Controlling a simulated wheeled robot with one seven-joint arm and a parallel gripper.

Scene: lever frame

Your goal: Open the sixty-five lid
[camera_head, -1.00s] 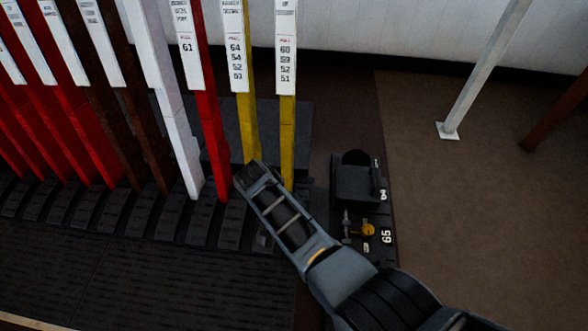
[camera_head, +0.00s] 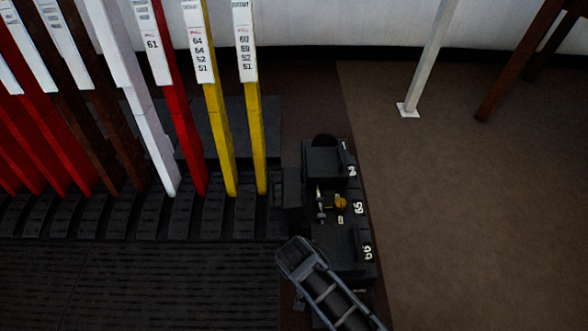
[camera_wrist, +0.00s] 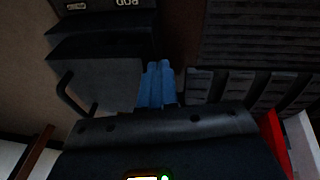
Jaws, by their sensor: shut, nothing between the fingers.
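In the head view the label 65 (camera_head: 358,207) is on a black unit between the 64 and 66 boxes. Beside it a brass knob (camera_head: 341,203) and small silver parts are exposed, with no lid over them. A dark block (camera_head: 287,195) stands just left; I cannot tell if it is the opened sixty-five lid. My gripper's end (camera_head: 295,256) is left of and in front of the 66 box, its fingertips hidden there. In the wrist view its blue fingers (camera_wrist: 158,68) are shut and empty, beside a dark box with a bent handle (camera_wrist: 70,98).
The 64 box (camera_head: 325,160) and the 66 box (camera_head: 342,248) have dark lids with handles. Yellow levers (camera_head: 258,140) and a red lever (camera_head: 182,135) stand to the left. A white post (camera_head: 428,60) is at the right. The brown floor (camera_head: 480,210) is clear.

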